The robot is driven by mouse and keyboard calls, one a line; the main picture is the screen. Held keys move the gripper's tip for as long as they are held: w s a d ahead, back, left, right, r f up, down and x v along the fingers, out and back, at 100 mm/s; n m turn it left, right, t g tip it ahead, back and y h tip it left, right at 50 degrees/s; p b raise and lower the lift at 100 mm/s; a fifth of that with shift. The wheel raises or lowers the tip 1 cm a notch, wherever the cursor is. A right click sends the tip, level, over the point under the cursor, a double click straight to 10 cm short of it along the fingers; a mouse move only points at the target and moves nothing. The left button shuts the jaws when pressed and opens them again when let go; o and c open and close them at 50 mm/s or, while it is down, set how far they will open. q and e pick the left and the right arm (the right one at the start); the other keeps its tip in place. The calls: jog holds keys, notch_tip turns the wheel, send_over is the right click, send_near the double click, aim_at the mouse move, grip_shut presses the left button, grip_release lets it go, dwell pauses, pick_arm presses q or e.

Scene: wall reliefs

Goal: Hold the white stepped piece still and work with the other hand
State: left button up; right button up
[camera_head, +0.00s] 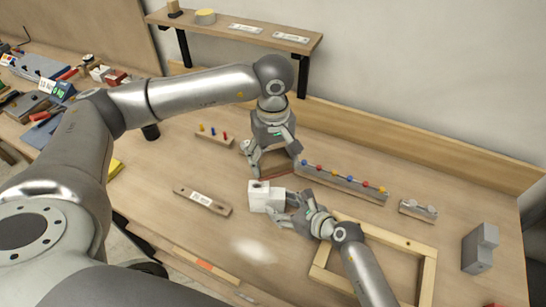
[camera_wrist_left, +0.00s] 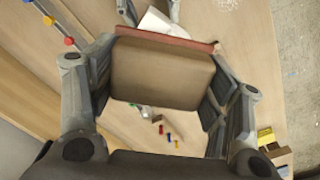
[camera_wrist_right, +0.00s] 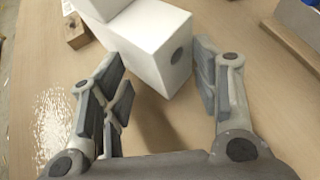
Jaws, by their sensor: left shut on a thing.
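The white stepped piece (camera_head: 258,196) lies on the table near the middle. In the right wrist view it (camera_wrist_right: 150,50) shows a round dark hole in its near face. My right gripper (camera_head: 289,202) is open beside its right end, with fingers well apart; the right wrist view shows the fingertips (camera_wrist_right: 160,75) close to the near end, and I cannot tell whether they touch it. My left gripper (camera_head: 270,160) is shut on a brown block (camera_wrist_left: 160,72) with a reddish layer on its far face, just behind the white piece. The block's contact with the table is unclear.
A wooden frame (camera_head: 426,278) lies under my right arm. A labelled bar (camera_head: 203,200) and a peg strip (camera_head: 214,137) lie left. A shelf (camera_head: 230,30) overhangs the back.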

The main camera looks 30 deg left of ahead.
jog(key=shift+a, duration=0.1)
jog(key=shift+c, duration=0.4)
jog(key=c, duration=0.6)
jog(key=c, duration=0.4)
